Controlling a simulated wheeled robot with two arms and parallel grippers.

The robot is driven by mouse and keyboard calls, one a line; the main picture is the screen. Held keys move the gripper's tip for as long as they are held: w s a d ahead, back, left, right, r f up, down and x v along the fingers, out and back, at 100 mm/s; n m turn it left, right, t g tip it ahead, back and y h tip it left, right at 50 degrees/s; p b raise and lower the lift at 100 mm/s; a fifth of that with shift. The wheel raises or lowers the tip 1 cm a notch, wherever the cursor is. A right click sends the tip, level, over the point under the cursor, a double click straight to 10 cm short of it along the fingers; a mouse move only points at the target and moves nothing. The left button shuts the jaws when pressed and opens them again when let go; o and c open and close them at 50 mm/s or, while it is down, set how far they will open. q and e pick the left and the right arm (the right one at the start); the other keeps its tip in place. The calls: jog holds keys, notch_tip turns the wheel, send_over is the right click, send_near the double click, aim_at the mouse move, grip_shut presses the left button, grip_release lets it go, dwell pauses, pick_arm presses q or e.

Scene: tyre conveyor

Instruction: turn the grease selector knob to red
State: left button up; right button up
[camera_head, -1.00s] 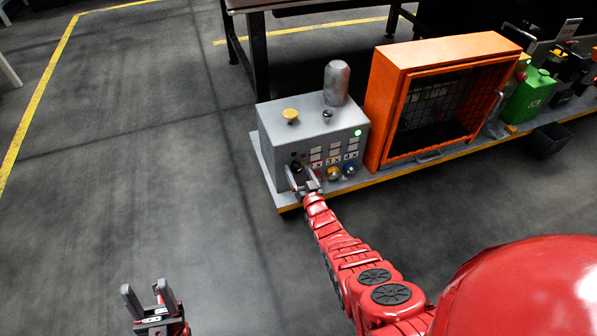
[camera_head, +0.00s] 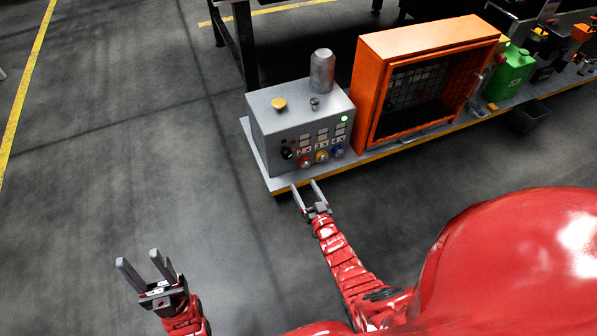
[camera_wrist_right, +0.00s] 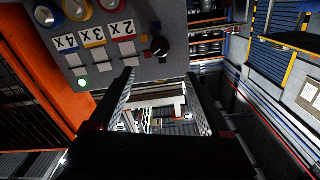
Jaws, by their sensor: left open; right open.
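The grease selector knob (camera_head: 287,153) is a small black knob on the front left of the grey control box (camera_head: 262,148). In the right wrist view the knob (camera_wrist_right: 161,47) shows close up, with small coloured marks beside it; I cannot tell surely which one it points at. My right gripper (camera_head: 306,186) is open and empty, in front of and below the box, apart from the knob. In its wrist view the open fingers (camera_wrist_right: 160,75) point toward the panel's edge near the knob. My left gripper (camera_head: 138,258) is open and empty over the floor at lower left.
Red (camera_head: 304,161), yellow (camera_head: 322,156) and blue (camera_head: 338,152) buttons sit right of the knob under 2x, 3x and 4x labels. A green light (camera_head: 344,118) is lit. An orange cabinet (camera_head: 420,40) stands right of the box. Floor on the left is clear.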

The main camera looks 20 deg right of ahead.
jog(key=shift+s, duration=1.4)
